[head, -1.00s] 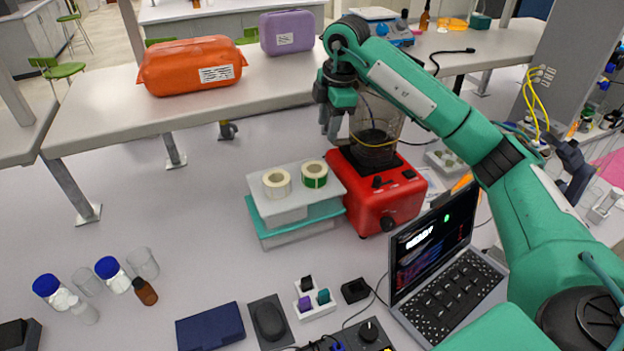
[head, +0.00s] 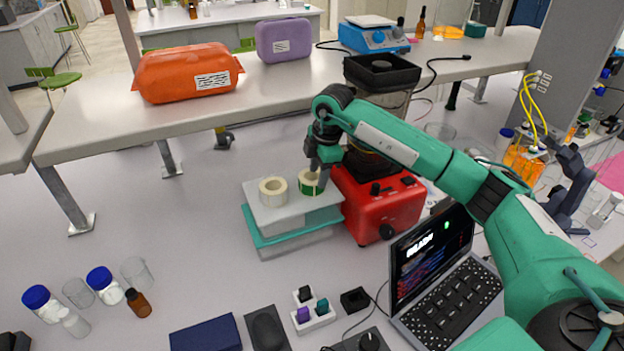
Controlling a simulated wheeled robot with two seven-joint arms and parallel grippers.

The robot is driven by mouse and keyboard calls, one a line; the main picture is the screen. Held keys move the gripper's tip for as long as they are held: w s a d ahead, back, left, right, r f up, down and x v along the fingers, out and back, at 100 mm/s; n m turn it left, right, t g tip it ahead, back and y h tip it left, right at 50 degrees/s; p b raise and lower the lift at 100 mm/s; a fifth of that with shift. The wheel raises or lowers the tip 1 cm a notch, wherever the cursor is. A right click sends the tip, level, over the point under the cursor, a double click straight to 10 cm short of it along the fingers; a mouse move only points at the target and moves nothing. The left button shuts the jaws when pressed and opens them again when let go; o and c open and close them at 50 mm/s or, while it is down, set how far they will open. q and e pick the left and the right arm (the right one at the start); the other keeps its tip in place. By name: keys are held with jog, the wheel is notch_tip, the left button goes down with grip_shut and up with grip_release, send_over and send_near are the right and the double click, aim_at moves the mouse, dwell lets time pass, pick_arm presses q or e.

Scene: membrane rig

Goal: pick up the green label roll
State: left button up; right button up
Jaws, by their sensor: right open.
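The green label roll (head: 306,187) lies flat on top of a stack of boxes, at the right side of the lid. A cream label roll (head: 273,191) lies just to its left. My right gripper (head: 319,180) is open and points down at the green roll's right side, partly covering it. I cannot tell whether a finger is inside the roll's hole or touching it. My left gripper is not in view.
The box stack (head: 290,217) stands beside a red blender (head: 383,212) with a dark-lidded jar. A laptop (head: 440,275) is in front. Bottles and beakers (head: 78,292) stand at the lower left. A raised shelf (head: 260,98) runs behind.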

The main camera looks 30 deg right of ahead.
aim_at(316, 182)
jog(key=shift+a+f+p, duration=0.1)
jog(key=shift+f+p, duration=0.35)
jog(key=shift+p, duration=0.15)
jog(key=f+p, duration=0.2)
jog(key=f, duration=0.1)
jog(key=shift+w+f, duration=0.1)
jog(key=shift+w, duration=0.3)
jog(key=shift+w+f, duration=0.1)
jog(key=shift+f, duration=0.45)
grip_shut()
